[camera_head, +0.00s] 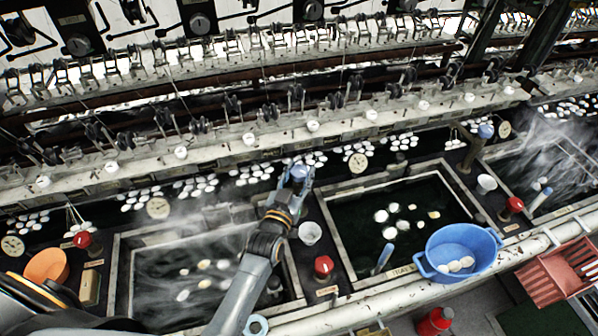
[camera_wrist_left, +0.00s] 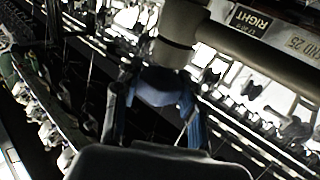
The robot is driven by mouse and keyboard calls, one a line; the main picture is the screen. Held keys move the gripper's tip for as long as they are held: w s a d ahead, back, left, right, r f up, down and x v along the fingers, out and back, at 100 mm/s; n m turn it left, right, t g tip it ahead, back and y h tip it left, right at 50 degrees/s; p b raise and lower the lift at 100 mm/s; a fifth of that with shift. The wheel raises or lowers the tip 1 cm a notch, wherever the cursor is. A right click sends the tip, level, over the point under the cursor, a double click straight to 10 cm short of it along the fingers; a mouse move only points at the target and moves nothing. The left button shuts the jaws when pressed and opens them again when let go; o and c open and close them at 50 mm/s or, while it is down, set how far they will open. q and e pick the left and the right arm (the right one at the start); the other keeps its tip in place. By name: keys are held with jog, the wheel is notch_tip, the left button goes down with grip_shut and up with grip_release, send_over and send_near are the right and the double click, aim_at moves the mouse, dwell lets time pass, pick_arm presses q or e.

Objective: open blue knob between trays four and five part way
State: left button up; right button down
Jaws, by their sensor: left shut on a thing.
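My left gripper (camera_head: 297,182) reaches up from the bottom of the head view. It is shut on a blue knob (camera_head: 299,171) on the dark strip between the left steaming basin and the middle basin. The fingers cover much of the knob. In the left wrist view the blue knob (camera_wrist_left: 160,88) sits between the two fingers (camera_wrist_left: 152,118), below a grey cylinder. How far the knob is turned cannot be told. The left tray (camera_head: 120,262) and the middle tray (camera_head: 345,262) hold dark water with pale cocoons. My right gripper is not in view.
Another blue knob (camera_head: 486,130) stands farther right. A blue tub (camera_head: 462,245) sits on the front edge, right. A reeling-machine rail (camera_head: 250,140) runs behind the knob.

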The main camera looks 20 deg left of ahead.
pick_arm(q)
jog(key=shift+r, duration=0.15)
jog(key=o, duration=1.2)
jog(key=shift+s, duration=0.1)
jog(key=shift+s+f, duration=0.2)
jog(key=shift+s, duration=0.2)
jog(key=s, duration=1.1)
jog(key=shift+a+r, duration=0.1)
jog(key=shift+r, duration=0.05)
